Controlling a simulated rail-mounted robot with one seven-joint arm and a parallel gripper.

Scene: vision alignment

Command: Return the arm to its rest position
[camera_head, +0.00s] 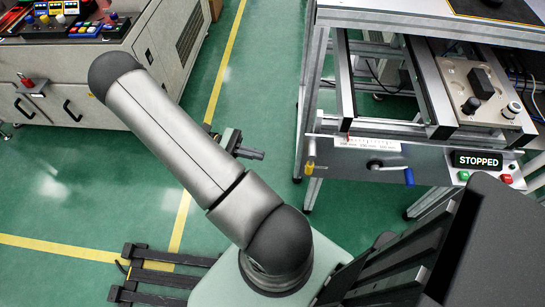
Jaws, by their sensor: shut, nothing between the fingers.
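My arm rises from its base at the lower middle of the head view and slants up and left to a dark elbow. The links beyond the elbow are mostly hidden behind the upper arm. My gripper (258,155) is a small dark shape showing past the right side of the upper arm, pointing right. Its fingers look closed together, with nothing seen in them. It is apart from the machine frame on the right, with green floor between.
A grey cabinet (158,45) with a control panel stands at upper left. Green floor (270,75) lies clear between them.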

